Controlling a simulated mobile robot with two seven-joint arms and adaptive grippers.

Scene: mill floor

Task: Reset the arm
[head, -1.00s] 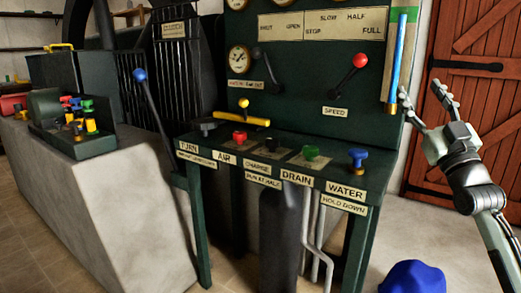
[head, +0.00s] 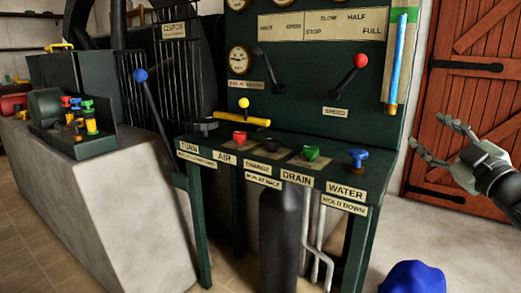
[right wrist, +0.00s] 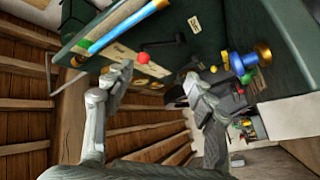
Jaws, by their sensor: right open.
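My right gripper (head: 428,140) is open and empty at the right of the head view, in front of the wooden door and clear of the green control panel. Its two spread fingers also show in the right wrist view (right wrist: 165,95), with panel parts beyond them. My left gripper is not in view. The green control panel (head: 300,92) carries a red-knobbed speed lever (head: 360,62) and a black-knobbed lever (head: 278,88). Its shelf holds a yellow-handled valve (head: 243,121), red, black and green knobs, and a blue water knob (head: 357,158). A tall blue-knobbed lever (head: 141,76) stands left of it.
A wooden door (head: 465,110) stands behind my right gripper. A blue cap-like object (head: 413,278) is low at the front right.

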